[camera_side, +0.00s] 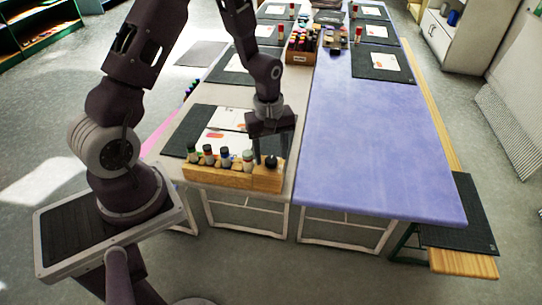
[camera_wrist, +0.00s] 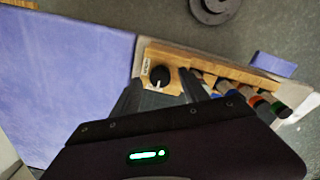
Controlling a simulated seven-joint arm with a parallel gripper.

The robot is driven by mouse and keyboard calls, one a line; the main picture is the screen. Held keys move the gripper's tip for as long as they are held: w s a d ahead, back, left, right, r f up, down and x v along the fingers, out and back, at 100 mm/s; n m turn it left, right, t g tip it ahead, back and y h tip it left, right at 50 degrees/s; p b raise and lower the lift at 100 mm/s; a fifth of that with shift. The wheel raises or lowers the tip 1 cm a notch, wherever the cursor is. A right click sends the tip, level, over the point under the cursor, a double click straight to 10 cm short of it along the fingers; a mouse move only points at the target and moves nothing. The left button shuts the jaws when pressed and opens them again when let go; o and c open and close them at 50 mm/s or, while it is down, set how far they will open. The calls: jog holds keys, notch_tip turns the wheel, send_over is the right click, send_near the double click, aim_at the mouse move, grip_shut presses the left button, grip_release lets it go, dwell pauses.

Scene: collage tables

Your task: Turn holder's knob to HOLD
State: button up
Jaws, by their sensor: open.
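The wooden holder (camera_side: 228,178) stands at the near edge of the pale table, with several capped markers upright in its left part. It also shows in the wrist view (camera_wrist: 205,58). Its round black knob (camera_side: 271,161) is at the right end; in the wrist view the knob (camera_wrist: 160,75) has a white pointer line toward the bottom of the picture. A small white label (camera_wrist: 147,66) sits beside the knob, its lettering too small to read. My gripper (camera_side: 270,157) is open and points down over that end. In the wrist view the knob appears between its fingertips (camera_wrist: 160,86); contact cannot be told.
Markers (camera_wrist: 235,93) stand close beside one finger. A dark mat with white cards (camera_side: 218,140) lies behind the holder. The blue table (camera_side: 375,140) to the right is largely clear. A wooden marker box (camera_side: 301,50) stands farther back.

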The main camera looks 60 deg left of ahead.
jog(key=shift+f, duration=0.8)
grip_shut()
jog(key=shift+m, duration=0.3)
jog(key=m, duration=0.3)
jog(key=shift+m, duration=0.3)
jog(key=m, duration=0.4)
jog(key=shift+m, duration=0.3)
jog(key=m, duration=0.4)
jog(key=shift+a+m, duration=0.1)
jog(key=shift+m, duration=0.2)
jog(key=shift+m+g, duration=0.3)
jog(key=shift+m, duration=1.9)
